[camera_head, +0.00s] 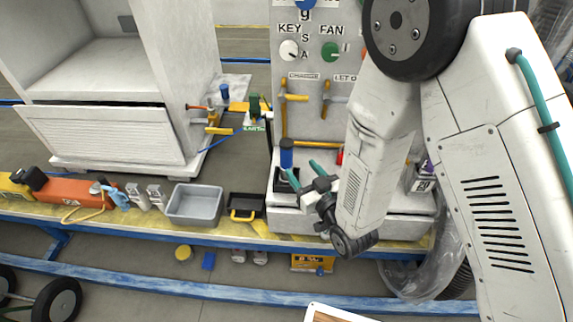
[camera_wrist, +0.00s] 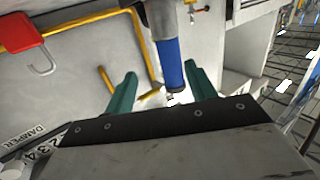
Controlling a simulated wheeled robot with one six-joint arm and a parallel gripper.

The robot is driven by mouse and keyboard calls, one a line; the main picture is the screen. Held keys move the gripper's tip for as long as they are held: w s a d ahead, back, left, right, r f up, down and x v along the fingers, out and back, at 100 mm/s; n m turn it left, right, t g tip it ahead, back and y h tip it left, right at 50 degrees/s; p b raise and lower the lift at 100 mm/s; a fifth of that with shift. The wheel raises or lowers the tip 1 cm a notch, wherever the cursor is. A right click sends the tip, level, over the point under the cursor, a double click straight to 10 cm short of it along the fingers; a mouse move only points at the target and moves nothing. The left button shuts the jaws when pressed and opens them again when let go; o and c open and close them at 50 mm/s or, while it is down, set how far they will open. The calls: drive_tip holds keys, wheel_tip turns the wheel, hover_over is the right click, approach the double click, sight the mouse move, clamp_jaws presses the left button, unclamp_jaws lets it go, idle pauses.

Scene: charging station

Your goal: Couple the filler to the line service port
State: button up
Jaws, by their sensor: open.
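A blue-bodied cylinder (camera_head: 286,154), probably the filler, stands upright at a dark holder (camera_head: 285,181) at the panel's foot. In the wrist view the blue cylinder (camera_wrist: 171,64) lies between the two teal fingers, with a small metal tip at its lower end. My gripper (camera_head: 299,166) is open beside it; in the wrist view my gripper (camera_wrist: 160,70) shows a gap on both sides of the cylinder. Yellow pipework with a valve (camera_head: 291,97) runs down the panel. I cannot tell which fitting is the line service port.
The grey panel (camera_head: 310,70) carries knobs and labels. My arm hides its right part. A grey bin (camera_head: 195,204), black-and-yellow case (camera_head: 246,207) and orange unit (camera_head: 75,190) stand on the bench to the left.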

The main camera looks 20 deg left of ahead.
sight(289, 163)
drive_tip(key=shift+s+a+f, duration=0.15)
drive_tip(key=shift+s+f, duration=0.15)
drive_tip(key=shift+s, duration=0.2)
drive_tip(key=shift+a+y, duration=0.2)
drive_tip(key=shift+y, duration=0.1)
drive_tip(key=x, duration=0.7)
drive_tip(key=shift+w+a+r, duration=0.15)
clamp_jaws()
